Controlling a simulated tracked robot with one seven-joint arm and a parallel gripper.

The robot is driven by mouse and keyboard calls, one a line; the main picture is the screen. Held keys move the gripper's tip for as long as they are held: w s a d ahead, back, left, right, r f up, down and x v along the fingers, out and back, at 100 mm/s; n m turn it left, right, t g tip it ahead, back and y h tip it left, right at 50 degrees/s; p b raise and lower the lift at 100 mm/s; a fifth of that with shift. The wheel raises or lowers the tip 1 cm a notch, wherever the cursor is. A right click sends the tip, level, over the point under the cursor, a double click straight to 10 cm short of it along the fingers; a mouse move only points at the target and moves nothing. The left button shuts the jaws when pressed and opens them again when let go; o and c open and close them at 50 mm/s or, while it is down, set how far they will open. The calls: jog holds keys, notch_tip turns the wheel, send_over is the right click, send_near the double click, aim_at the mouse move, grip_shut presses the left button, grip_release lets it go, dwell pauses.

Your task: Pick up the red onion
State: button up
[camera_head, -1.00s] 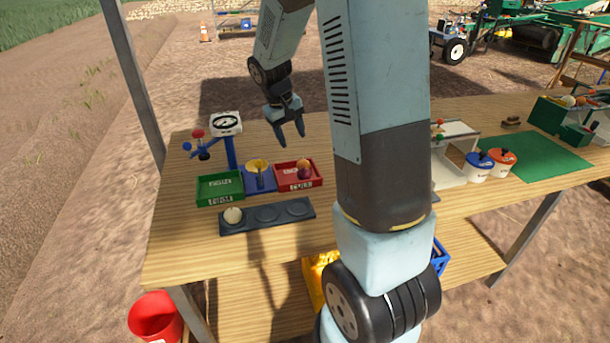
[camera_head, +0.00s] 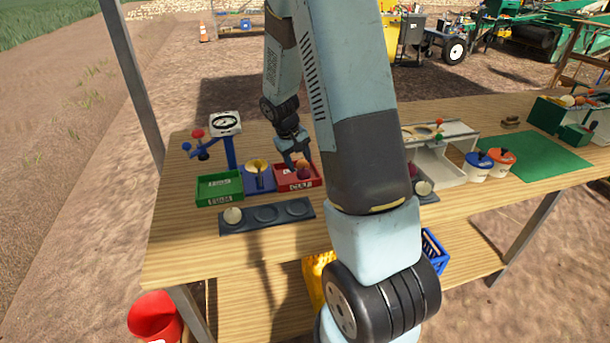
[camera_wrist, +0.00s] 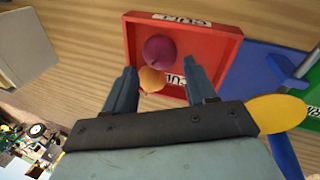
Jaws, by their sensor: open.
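The red onion (camera_wrist: 159,49) is round and purple-red and sits in the red tray (camera_wrist: 222,45), beside a smaller yellow-orange onion (camera_wrist: 151,79). In the head view the red onion (camera_head: 303,168) shows only in part behind my fingers, in the red tray (camera_head: 284,184). My gripper (camera_head: 297,166) is over that tray, pointing down. In the wrist view my gripper (camera_wrist: 162,80) is open, with one finger on each side of the yellow-orange onion. The red onion lies just beyond the fingertips. I cannot tell whether a finger touches anything.
A green tray (camera_head: 219,198) and a blue stand with a yellow cup (camera_head: 257,168) are left of the red tray. A dial scale (camera_head: 226,124) stands behind. A dark strip (camera_head: 295,211) with round recesses lies in front, a pale onion (camera_head: 232,215) at its left end.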

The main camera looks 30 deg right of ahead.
aim_at(301, 169)
jog(key=shift+x, duration=2.4)
jog(key=shift+a, duration=0.1)
jog(key=c, duration=0.7)
jog(key=shift+r, duration=0.15)
